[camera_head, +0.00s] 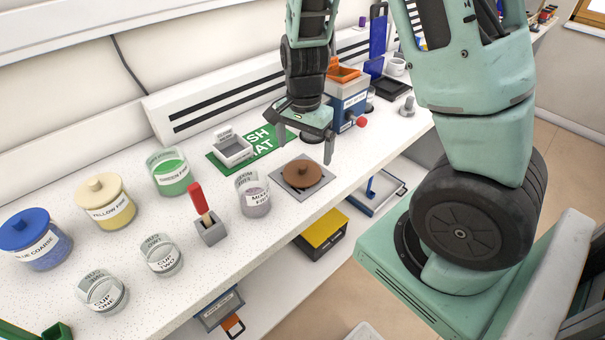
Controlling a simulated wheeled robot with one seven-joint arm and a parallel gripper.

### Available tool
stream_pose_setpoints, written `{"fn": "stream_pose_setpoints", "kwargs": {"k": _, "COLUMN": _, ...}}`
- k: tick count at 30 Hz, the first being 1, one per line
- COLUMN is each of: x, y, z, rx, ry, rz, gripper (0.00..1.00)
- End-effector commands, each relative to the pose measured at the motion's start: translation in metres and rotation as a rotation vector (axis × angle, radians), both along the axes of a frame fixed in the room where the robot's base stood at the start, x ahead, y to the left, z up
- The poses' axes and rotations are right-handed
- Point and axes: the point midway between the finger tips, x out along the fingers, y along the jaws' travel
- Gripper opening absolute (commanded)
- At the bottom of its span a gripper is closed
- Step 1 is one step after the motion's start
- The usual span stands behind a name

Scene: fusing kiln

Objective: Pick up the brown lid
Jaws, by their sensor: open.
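The brown lid (302,173) is a round disc with a small knob on top. It lies on a square grey plate (323,184) near the front edge of the white bench. My gripper (304,151) points down above and behind the lid, with its two fingers spread apart. Nothing shows between the fingers, and the lid is apart from them.
A clear mixed frit jar (255,198) stands just left of the plate. A green mat (262,140) with a grey tray (233,150) lies behind. An orange-topped blue box (347,101) stands behind right. Jars, cups and a red-handled tool (198,199) fill the left.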

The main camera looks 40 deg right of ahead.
Motion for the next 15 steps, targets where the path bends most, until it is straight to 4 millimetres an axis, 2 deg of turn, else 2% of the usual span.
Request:
{"fn": "stream_pose_setpoints", "kwargs": {"k": 5, "x": -0.001, "y": 0.0, "z": -0.011, "rx": 0.0, "ry": 0.002, "rz": 0.0, "gripper": 1.0}}
{"fn": "stream_pose_setpoints", "kwargs": {"k": 15, "x": 0.0, "y": 0.0, "z": -0.055, "rx": 0.001, "ry": 0.003, "rz": 0.0, "gripper": 1.0}}
